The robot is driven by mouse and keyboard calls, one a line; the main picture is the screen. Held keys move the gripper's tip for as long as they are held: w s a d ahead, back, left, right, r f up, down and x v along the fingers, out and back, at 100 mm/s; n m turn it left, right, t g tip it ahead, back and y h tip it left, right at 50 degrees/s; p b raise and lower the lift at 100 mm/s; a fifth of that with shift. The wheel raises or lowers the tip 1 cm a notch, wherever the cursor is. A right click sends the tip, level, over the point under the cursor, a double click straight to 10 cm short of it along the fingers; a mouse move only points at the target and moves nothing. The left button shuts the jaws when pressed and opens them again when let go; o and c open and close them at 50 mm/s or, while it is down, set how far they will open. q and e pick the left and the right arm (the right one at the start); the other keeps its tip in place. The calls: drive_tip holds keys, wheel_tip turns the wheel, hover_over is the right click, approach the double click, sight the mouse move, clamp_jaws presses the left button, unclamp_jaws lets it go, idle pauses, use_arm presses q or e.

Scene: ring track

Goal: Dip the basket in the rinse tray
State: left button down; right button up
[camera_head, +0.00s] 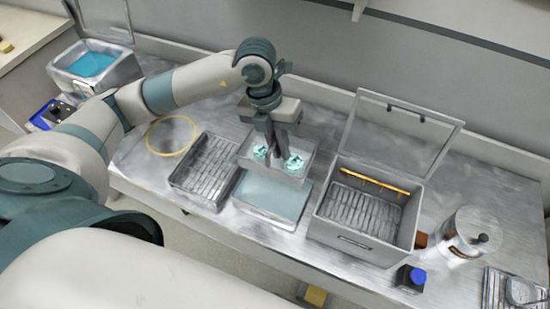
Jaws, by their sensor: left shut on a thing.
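My left gripper (272,146) points down, shut on the grey basket (304,175). Its fingers hide the part they hold. Greenish-teal pieces (293,162) show in the basket on both sides of the fingers. The rinse tray (284,226), a shallow tray with blue-grey liquid, lies on the steel bench just in front of and partly below the basket. The basket overlaps the tray's back edge in the picture; I cannot tell its exact height or whether it touches the liquid. My right gripper is not in view.
A slatted dark tray (207,165) is left of the rinse tray. An open lidded box (341,240) with a yellow bar stands close on the right. A metal canister (466,236) and a blue-capped bottle (412,281) are further right. A tub of blue liquid (112,77) stands back left.

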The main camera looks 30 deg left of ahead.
sight(275, 166)
use_arm(q)
drive_tip(key=f, duration=0.1)
drive_tip(key=s+f, duration=0.1)
drive_tip(key=f+p, duration=0.1)
drive_tip(key=f, duration=0.1)
drive_tip(key=shift+s+a, duration=0.2)
drive_tip(key=shift+s, duration=0.1)
drive_tip(key=shift+s+f, duration=0.1)
drive_tip(key=shift+f, duration=0.25)
drive_tip(key=shift+f, duration=0.25)
